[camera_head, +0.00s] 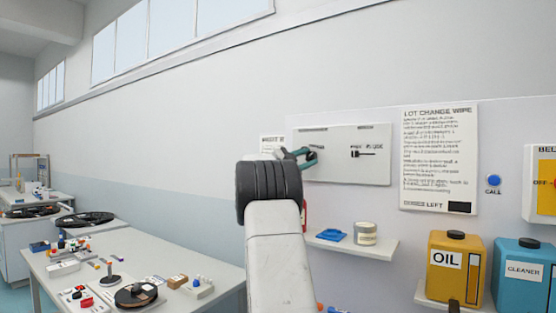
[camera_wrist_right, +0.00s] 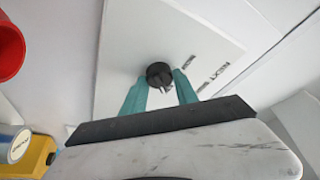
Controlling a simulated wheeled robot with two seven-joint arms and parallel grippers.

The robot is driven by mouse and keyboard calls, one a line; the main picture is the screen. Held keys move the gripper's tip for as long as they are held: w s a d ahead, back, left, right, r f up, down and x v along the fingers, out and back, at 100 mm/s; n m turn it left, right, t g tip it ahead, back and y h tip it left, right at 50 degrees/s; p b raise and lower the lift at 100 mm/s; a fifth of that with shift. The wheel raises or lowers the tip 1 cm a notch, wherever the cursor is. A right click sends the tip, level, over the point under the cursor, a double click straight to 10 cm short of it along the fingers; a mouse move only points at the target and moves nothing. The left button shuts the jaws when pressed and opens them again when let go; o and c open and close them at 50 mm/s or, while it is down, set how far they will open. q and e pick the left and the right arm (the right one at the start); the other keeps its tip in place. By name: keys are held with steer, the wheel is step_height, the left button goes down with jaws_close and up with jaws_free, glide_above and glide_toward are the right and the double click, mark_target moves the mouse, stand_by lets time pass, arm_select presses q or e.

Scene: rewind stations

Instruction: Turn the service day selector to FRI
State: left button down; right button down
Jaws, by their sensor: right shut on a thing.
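A pale selector panel (camera_head: 345,170) is on the wall, with a dark knob (camera_head: 310,156) at its left and a black pointer (camera_head: 368,154) at its right. My right gripper (camera_head: 300,155) reaches the left knob; its teal fingers are partly hidden by my dark wrist. In the right wrist view, the teal fingers of my right gripper (camera_wrist_right: 160,92) are shut on the round black knob (camera_wrist_right: 159,73). Small print beside the knob includes "NEXT"; I cannot read FRI or the knob's setting. My left gripper is not in view.
A wall shelf (camera_head: 350,246) below the panel holds a blue item (camera_head: 331,235) and a tin (camera_head: 365,233). The LOT CHANGE WIPE notice (camera_head: 439,158) is to the right, above the yellow OIL container (camera_head: 455,268) and blue CLEANER container (camera_head: 521,275). A cluttered table (camera_head: 190,244) is at left.

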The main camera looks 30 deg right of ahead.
stand_by(0.4)
steer(key=c, duration=0.9)
jaws_free()
steer(key=shift+c, duration=0.2)
steer(key=v, duration=0.8)
steer(key=shift+d+r, duration=0.1)
